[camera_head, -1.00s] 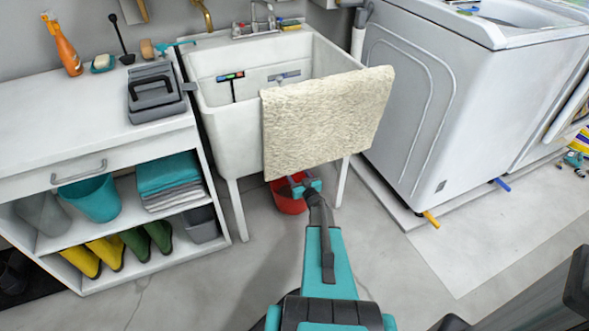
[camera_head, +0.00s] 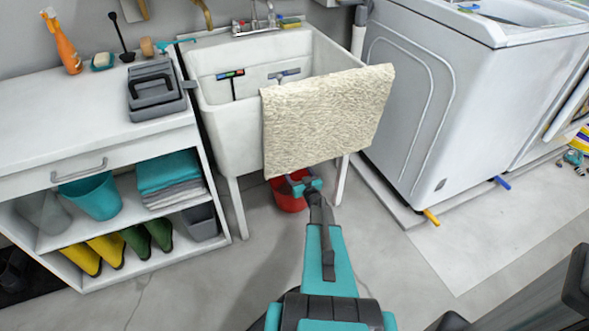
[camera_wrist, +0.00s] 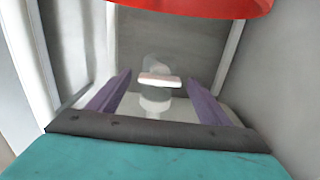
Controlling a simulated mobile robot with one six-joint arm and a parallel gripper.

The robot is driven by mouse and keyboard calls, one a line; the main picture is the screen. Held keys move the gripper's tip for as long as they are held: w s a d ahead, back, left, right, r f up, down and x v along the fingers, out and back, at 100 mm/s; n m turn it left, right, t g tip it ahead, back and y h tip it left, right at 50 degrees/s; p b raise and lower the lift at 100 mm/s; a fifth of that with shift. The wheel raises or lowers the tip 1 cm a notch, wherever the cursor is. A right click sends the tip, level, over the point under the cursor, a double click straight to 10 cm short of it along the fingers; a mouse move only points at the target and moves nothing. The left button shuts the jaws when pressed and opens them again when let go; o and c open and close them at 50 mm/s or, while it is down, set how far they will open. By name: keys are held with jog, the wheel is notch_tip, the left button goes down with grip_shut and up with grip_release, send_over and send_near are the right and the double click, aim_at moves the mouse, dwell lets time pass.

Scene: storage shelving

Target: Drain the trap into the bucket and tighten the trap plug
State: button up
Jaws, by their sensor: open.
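The red bucket (camera_head: 288,202) stands on the floor under the sink (camera_head: 222,142), partly behind my gripper. Its red edge also shows at the top of the wrist view (camera_wrist: 205,5). My gripper (camera_head: 303,186) is low in front of the sink, beside the bucket in the picture. In the wrist view its two purple fingers (camera_wrist: 158,95) are spread with nothing held. Between them, farther off, is a pale bar-shaped handle (camera_wrist: 159,80) on a whitish round body, which looks like the trap plug. Whether it is loose or tight cannot be told. The towel and basin hide the trap in the head view.
A cream towel (camera_head: 328,115) hangs over the sink's front edge. Sink legs (camera_head: 237,208) stand on both sides of my gripper. A shelf unit (camera_head: 120,275) is at the left and a white washer (camera_head: 425,110) at the right. The floor in front is clear.

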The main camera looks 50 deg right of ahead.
jog(key=p+v, duration=0.1)
jog(key=v, duration=1.2)
jog(key=shift+s+p, duration=0.2)
jog(key=shift+p, duration=0.2)
jog(key=shift+a, duration=0.15)
jog(key=w+a+f+g+p, duration=0.1)
jog(key=w+a+g+p, duration=0.5)
jog(key=a, duration=0.3)
jog(key=s+a+g+y+p, duration=0.2)
jog(key=s+a+g+p, duration=0.1)
jog(key=a, duration=0.5)
jog(key=s+a+g+y+p, duration=0.1)
jog(key=s+a+g+p, duration=0.25)
jog(key=a, duration=0.45)
jog(key=s+a+r+n+g+y+p, duration=0.2)
jog(key=s+a+r+g+p, duration=0.2)
jog(key=s+a, duration=0.6)
jog(key=s+a+r+n+g+y+p, duration=0.1)
jog(key=s+a+r+n+g+p, duration=0.1)
jog(key=s+a+r+g+p, duration=0.3)
jog(key=s+a+r, duration=0.4)
jog(key=s+a, duration=0.2)
jog(key=a, duration=0.3)
jog(key=shift+a+n+y, duration=0.3)
jog(key=shift+y, duration=0.1)
jog(key=shift+d+g, duration=0.1)
jog(key=shift+g, duration=0.15)
